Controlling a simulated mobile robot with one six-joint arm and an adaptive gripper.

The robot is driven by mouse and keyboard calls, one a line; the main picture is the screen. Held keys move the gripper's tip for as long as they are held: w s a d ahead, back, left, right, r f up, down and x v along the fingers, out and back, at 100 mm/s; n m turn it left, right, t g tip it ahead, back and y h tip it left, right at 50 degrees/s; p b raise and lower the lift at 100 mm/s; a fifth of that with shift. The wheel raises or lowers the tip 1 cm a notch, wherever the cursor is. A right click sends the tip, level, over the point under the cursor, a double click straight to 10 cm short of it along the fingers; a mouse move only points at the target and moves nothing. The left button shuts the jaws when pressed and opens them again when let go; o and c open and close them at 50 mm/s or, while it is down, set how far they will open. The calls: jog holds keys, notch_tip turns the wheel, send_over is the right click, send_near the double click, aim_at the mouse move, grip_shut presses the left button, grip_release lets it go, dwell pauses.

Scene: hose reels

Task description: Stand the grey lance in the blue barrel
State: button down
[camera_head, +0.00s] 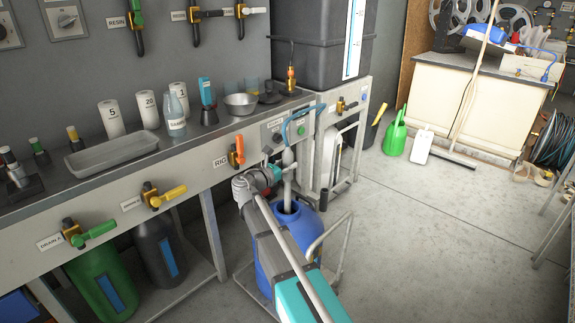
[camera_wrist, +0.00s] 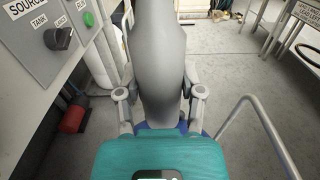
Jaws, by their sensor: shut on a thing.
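The grey lance (camera_head: 288,158) stands roughly upright over the blue barrel (camera_head: 268,278) in the head view. Its lower end meets the barrel's dark round mouth; how deep it reaches inside cannot be told. My gripper (camera_head: 287,176) is shut on the lance above the mouth, coming from the left. In the wrist view the lance (camera_wrist: 158,65) fills the middle, with one finger of my gripper (camera_wrist: 160,94) on each side. A little of the barrel's blue (camera_wrist: 205,133) shows below the fingers. My arm covers part of the barrel in the head view.
The barrel stands on a trolley with a pale hoop handle (camera_head: 343,250). A bench (camera_head: 120,185) with valves and bottles runs along the left. A blue hose (camera_head: 288,122) curves near the lance's top. Open floor (camera_head: 430,235) lies to the right; a green can (camera_head: 396,133) stands beyond.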

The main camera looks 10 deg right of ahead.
aim_at(288, 181)
jog(key=shift+f+b, duration=3.2)
jog(key=shift+f, duration=0.2)
jog(key=shift+c, duration=0.7)
grip_release()
jog(key=v, duration=1.2)
